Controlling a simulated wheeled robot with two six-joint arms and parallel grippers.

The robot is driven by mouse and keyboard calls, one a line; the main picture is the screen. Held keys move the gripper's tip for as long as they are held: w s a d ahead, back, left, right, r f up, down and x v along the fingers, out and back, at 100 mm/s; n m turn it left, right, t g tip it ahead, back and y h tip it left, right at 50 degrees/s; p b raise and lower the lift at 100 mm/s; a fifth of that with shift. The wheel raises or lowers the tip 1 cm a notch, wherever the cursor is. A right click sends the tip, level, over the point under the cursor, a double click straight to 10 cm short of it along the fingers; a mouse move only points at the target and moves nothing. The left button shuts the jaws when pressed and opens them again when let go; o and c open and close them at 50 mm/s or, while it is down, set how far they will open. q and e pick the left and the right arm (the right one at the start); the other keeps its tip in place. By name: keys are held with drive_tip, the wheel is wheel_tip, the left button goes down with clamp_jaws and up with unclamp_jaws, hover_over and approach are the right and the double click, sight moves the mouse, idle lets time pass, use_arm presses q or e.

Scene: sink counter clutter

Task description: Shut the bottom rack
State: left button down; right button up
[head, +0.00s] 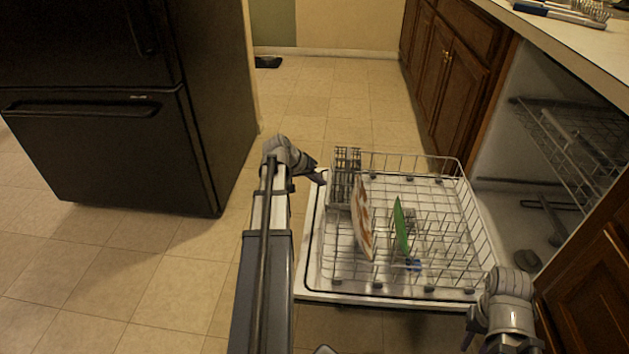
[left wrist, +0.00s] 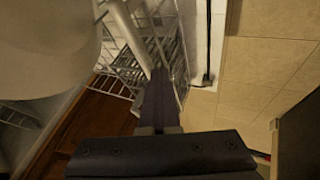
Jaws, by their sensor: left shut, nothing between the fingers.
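The bottom rack (head: 440,215) is a wire rack pulled out over the open dishwasher door (head: 385,297). It holds a white and brown plate (head: 362,220), a green plate (head: 401,228) and a grey cutlery basket (head: 345,175) at its left end. My left gripper (head: 322,178) is shut and empty, at the rack's outer left side by the basket. In the left wrist view the shut fingers (left wrist: 158,75) overlap the rack wires (left wrist: 160,35); contact cannot be told. My right arm shows at the lower right, but its fingertips are not visible.
The dishwasher cavity (head: 530,235) is open at the right, with an upper rack (head: 575,150) inside. Wooden cabinets (head: 455,60) and a counter (head: 570,35) run along the right. A black fridge (head: 110,110) stands at the left. The tiled floor (head: 170,270) between is clear.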

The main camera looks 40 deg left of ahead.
use_arm(q)
drive_tip(key=w+d, duration=1.1)
drive_tip(key=d, duration=0.6)
drive_tip(key=w+d, duration=1.2)
drive_tip(key=d, duration=0.5)
drive_tip(key=w+d, duration=1.1)
drive_tip(key=d, duration=0.5)
drive_tip(key=shift+w+d, duration=0.15)
drive_tip(key=shift+d, duration=0.25)
drive_tip(key=shift+w+d, duration=0.1)
drive_tip(key=shift+d, duration=0.05)
